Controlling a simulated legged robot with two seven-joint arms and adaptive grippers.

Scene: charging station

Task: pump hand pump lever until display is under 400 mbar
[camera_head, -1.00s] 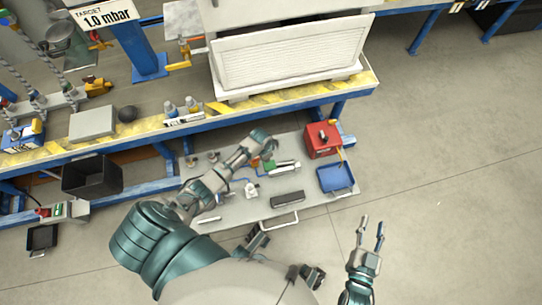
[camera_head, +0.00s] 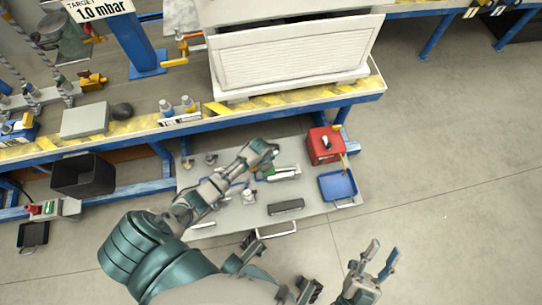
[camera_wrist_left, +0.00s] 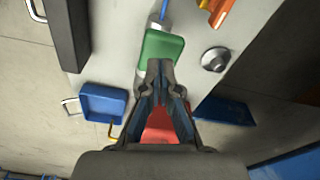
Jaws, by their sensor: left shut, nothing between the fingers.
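My left gripper (camera_head: 264,150) is shut and empty over the grey panel (camera_head: 240,222) below the bench. A green part (camera_head: 268,173) is just beneath it. In the left wrist view, the green block (camera_wrist_left: 163,47) with a blue tube lies right beyond my left fingertips (camera_wrist_left: 160,68); I cannot tell whether they touch. A pale bar (camera_head: 287,173) lies beside the green part. I cannot tell which part is the hand pump lever, and no pressure reading is legible. My right gripper (camera_head: 378,260) is open and empty over the floor at lower right.
A red box (camera_head: 325,145) and a blue tray (camera_head: 337,186) sit at the panel's right. A black bar (camera_head: 286,207) is near its front. The bench (camera_head: 280,100) runs above, with a "TARGET 1.0 mbar" sign (camera_head: 97,10). Open floor lies at right.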

